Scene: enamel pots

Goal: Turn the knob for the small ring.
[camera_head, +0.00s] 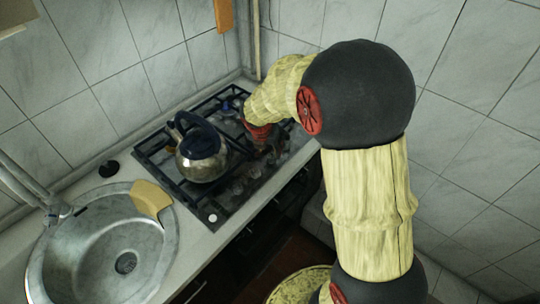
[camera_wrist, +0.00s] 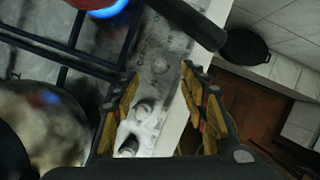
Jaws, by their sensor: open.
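The gas cooktop (camera_head: 166,160) has a row of knobs (camera_head: 238,187) along its front strip, partly hidden by my arm. In the wrist view, metallic knobs (camera_wrist: 141,109) stand on the pale worn strip (camera_wrist: 165,55) between my fingers, close to the left finger. My gripper (camera_wrist: 160,74) is open with nothing held, its yellow-padded fingers on either side of the strip. In the head view my gripper (camera_head: 268,146) is small and dark, over the right part of the cooktop. I cannot tell which knob belongs to the small ring.
A steel kettle (camera_head: 201,158) with a dark handle stands on the grate, left of my gripper. It shows blurred in the wrist view (camera_wrist: 45,125). A blue glow or blue item (camera_head: 233,105) is at the back.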

